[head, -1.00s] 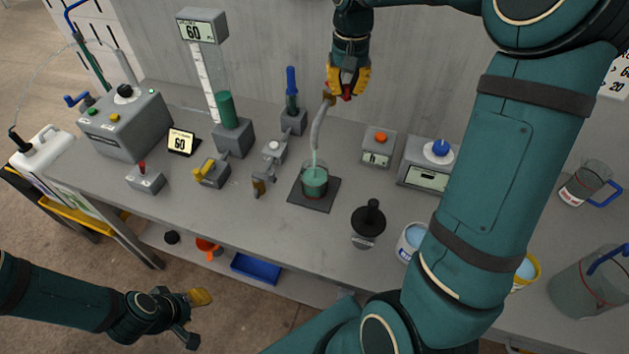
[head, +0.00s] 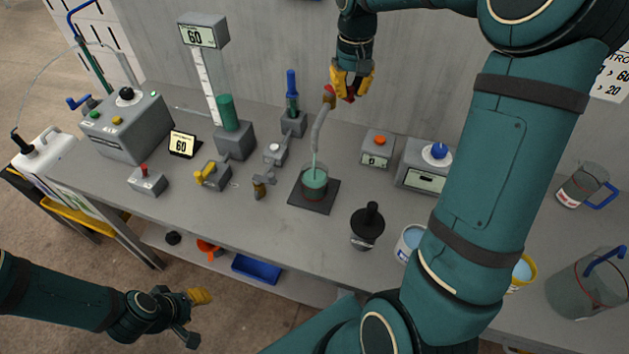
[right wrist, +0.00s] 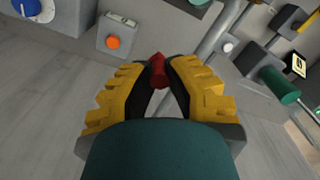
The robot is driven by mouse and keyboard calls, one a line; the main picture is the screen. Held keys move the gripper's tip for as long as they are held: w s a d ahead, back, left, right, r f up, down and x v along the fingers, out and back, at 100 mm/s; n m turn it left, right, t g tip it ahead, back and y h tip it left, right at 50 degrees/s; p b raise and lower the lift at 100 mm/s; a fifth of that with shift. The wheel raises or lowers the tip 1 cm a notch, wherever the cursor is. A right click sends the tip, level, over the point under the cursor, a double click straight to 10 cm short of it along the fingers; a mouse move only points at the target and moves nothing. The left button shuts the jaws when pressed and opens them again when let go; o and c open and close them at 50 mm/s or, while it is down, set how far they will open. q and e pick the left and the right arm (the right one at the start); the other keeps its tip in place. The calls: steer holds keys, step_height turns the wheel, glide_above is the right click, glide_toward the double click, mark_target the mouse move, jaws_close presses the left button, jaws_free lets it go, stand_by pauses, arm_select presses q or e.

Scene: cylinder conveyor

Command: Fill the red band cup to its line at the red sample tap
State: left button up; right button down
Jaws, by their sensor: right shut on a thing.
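The cup (head: 314,191) stands upright on a dark square pad (head: 326,204), with green liquid inside and a reddish band around it. I cannot read its level against the line. A thin green stream falls into it from the grey curved spout of the sample tap (head: 320,127). My right gripper (head: 351,88) is shut on the tap's red handle, above and behind the cup. In the right wrist view the red handle (right wrist: 157,70) shows between the yellow fingers. My left gripper (head: 196,316) hangs low, in front of the table and away from it; its opening is unclear.
An orange-button box (head: 377,146) and a blue-knob unit (head: 425,165) stand right of the cup. A black-lidded container (head: 366,227) is in front. Small valves (head: 262,185) and a display column (head: 235,138) stand left. My right arm covers part of the table's right side.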

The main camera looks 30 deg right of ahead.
steer(key=d+n+p, duration=0.1)
steer(key=n, duration=0.1)
steer(key=n+p, duration=0.1)
steer(key=w+d+n+p, duration=0.1)
steer(key=n, duration=0.1)
steer(key=shift+d+n, duration=0.3)
jaws_free()
steer(key=shift+r, duration=0.1)
step_height(320, 180, up, 9)
steer(key=p, duration=0.5)
stand_by(0.5)
